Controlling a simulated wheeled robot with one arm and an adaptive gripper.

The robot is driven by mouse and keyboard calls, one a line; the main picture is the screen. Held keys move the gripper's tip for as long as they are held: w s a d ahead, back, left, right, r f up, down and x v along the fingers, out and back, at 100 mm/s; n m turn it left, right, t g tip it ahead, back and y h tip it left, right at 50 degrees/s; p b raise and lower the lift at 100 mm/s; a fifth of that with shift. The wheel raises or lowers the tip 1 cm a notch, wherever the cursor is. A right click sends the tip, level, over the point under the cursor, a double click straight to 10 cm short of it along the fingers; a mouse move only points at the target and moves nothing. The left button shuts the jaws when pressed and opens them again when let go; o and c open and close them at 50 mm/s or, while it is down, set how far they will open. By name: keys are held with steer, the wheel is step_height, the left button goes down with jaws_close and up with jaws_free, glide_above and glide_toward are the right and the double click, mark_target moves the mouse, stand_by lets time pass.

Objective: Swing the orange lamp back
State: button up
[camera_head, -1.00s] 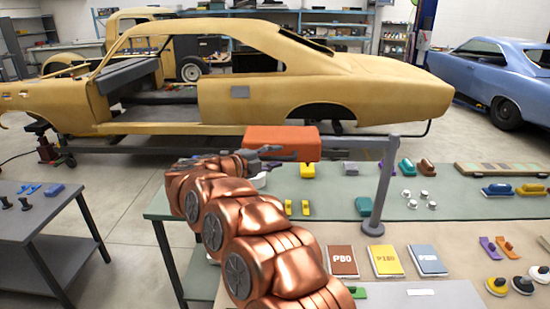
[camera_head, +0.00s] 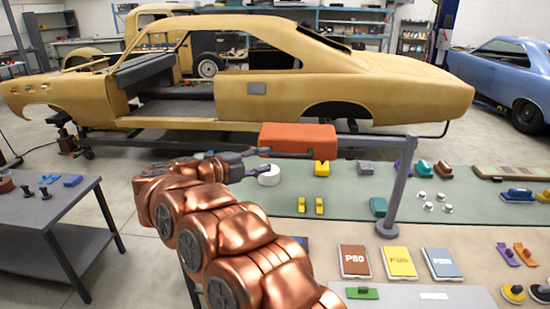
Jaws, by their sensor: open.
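The orange lamp (camera_head: 299,139) is a box-shaped head above the far edge of the bench. A grey horizontal arm beneath it joins a grey upright post (camera_head: 400,190) on the right. My gripper (camera_head: 262,162) is at the lamp's left end, a little below and left of the orange head. Its fingers are apart, with nothing seen between them. I cannot tell whether a finger touches the lamp.
A white roll (camera_head: 269,176) stands just below my gripper. Sanding blocks, round knobs and sandpaper packs (camera_head: 399,262) lie on the bench (camera_head: 345,207). A grey side table (camera_head: 40,212) stands at left. A tan car shell (camera_head: 235,90) is behind the bench.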

steer(key=shift+v, duration=1.15)
steer(key=shift+w, duration=0.1)
